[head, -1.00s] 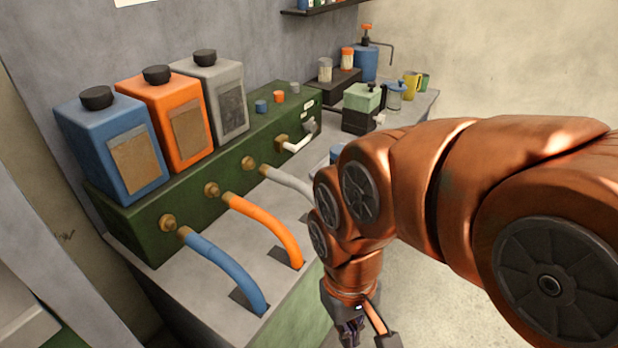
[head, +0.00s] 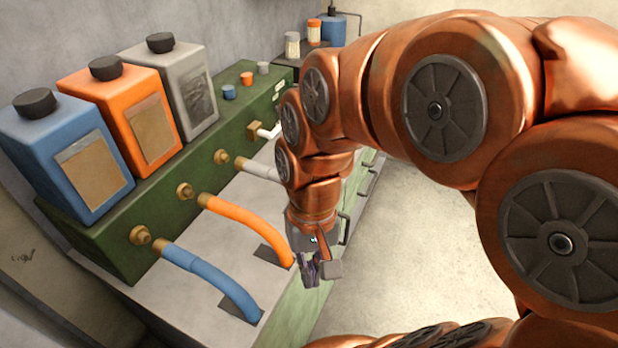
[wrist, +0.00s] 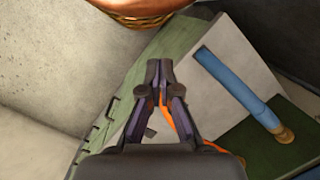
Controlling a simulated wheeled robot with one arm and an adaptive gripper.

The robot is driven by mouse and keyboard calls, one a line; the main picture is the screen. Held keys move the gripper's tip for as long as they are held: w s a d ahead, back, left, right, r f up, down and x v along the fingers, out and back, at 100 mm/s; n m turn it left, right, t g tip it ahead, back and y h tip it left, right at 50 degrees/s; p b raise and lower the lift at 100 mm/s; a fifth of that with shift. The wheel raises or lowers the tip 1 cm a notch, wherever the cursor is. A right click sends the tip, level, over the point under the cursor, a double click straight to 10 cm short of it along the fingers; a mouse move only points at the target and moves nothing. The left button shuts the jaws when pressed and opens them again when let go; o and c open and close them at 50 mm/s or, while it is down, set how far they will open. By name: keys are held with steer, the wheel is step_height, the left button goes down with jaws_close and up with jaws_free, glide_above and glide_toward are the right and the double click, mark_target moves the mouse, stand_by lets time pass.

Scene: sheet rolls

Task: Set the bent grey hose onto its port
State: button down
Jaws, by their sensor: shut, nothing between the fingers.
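The grey hose (head: 259,170) shows in the head view, running right from the green block; my arm hides its far end. Its brass port (head: 221,157) is on the block's front, below the grey bottle. A brass collar is at the hose's near end; I cannot tell whether it is seated. My gripper (head: 308,272) is shut and empty, pointing down near the bench's front edge, just right of the orange hose's lower end. In the wrist view my gripper (wrist: 159,68) has its fingertips together. The grey hose is not visible there.
An orange hose (head: 250,222) and a blue hose (head: 215,278) run from neighbouring ports into bench slots. Blue, orange and grey bottles (head: 185,92) stand on the green block (head: 105,252). A white bent piece (head: 270,131) is farther right. Open floor (head: 415,235) lies right of the bench.

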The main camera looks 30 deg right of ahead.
steer(key=w+d+r+m+t+y, duration=0.1)
steer(key=w+d+m+y, duration=0.15)
steer(key=w+m, duration=0.35)
steer(key=w+d+r+m+t+y, duration=0.15)
steer(key=w+d+m, duration=0.25)
steer(key=w, duration=0.4)
steer(key=w+d+f+m+t, duration=0.1)
steer(key=w+d+m, duration=0.1)
steer(key=d, duration=0.4)
steer(key=w+d+f+m+t+y, duration=0.1)
steer(key=w+d+m, duration=0.1)
steer(key=d+m, duration=0.3)
steer(key=w+d+m+t+y+p, duration=0.1)
steer(key=w+d+m, duration=0.1)
steer(key=d, duration=0.6)
steer(key=shift+w+f+m, duration=0.4)
steer(key=shift+m, duration=0.5)
steer(key=shift+a+t, duration=0.15)
steer(key=shift+t, duration=0.1)
steer(key=w+a+r+p+x, duration=0.1)
steer(key=p+x, duration=0.3)
steer(key=x, duration=0.9)
steer(key=shift+a+r, duration=0.25)
steer(key=shift+r, duration=0.15)
